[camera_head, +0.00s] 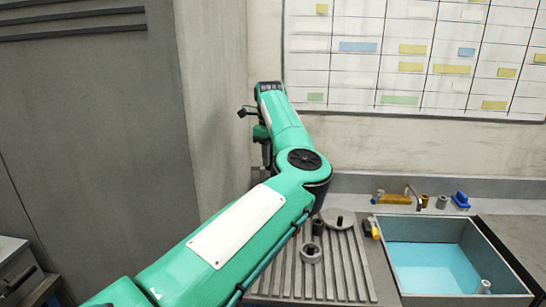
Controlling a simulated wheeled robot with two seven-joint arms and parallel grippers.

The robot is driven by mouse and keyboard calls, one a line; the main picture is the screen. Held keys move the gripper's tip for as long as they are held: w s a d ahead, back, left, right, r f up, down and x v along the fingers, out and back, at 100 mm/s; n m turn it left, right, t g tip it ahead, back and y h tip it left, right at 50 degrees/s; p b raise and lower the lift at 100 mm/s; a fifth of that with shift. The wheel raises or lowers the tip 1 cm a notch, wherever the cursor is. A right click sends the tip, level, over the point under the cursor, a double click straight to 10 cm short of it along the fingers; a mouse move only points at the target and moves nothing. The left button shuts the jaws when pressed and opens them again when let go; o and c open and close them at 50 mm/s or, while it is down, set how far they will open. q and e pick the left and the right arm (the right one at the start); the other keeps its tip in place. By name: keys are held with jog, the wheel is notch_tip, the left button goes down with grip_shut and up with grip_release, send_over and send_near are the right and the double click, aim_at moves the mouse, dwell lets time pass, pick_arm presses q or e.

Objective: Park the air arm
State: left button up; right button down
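A large green jointed arm (284,125) comes in from the lower left. It carries a white panel (237,226), a round black joint cap (305,159) and a thin teal hose along its lower side. Past the joint it runs away to a dark ribbed end (270,87) near the wall. Small dark and green parts (261,131) hang at that far end. I cannot tell whether this is the air arm or my own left arm. I cannot make out gripper fingers or anything held. My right gripper is not in view.
A ribbed drainboard (330,275) lies below the arm with round grey pieces (338,219) on it. A sink (432,268) with a blue basin is at the right, with a tap and small bottles behind. A tall grey cabinet (90,130) stands left. A wall chart (420,60) hangs behind.

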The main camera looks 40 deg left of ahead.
pick_arm(q)
jog(key=o, duration=0.4)
jog(key=shift+s+a, duration=0.2)
jog(key=shift+a, duration=0.15)
jog(key=shift+c, duration=0.2)
jog(key=shift+a, duration=0.15)
jog(key=shift+w+d+r, duration=0.1)
jog(key=shift+d+r, duration=0.15)
jog(key=shift+r, duration=0.1)
jog(key=r+b, duration=0.2)
jog(key=r, duration=0.9)
jog(key=shift+a+r+b, duration=0.15)
jog(key=shift+a+b, duration=0.05)
jog(key=shift+b, duration=0.2)
jog(key=shift+s+r, duration=0.2)
jog(key=shift+r, duration=0.65)
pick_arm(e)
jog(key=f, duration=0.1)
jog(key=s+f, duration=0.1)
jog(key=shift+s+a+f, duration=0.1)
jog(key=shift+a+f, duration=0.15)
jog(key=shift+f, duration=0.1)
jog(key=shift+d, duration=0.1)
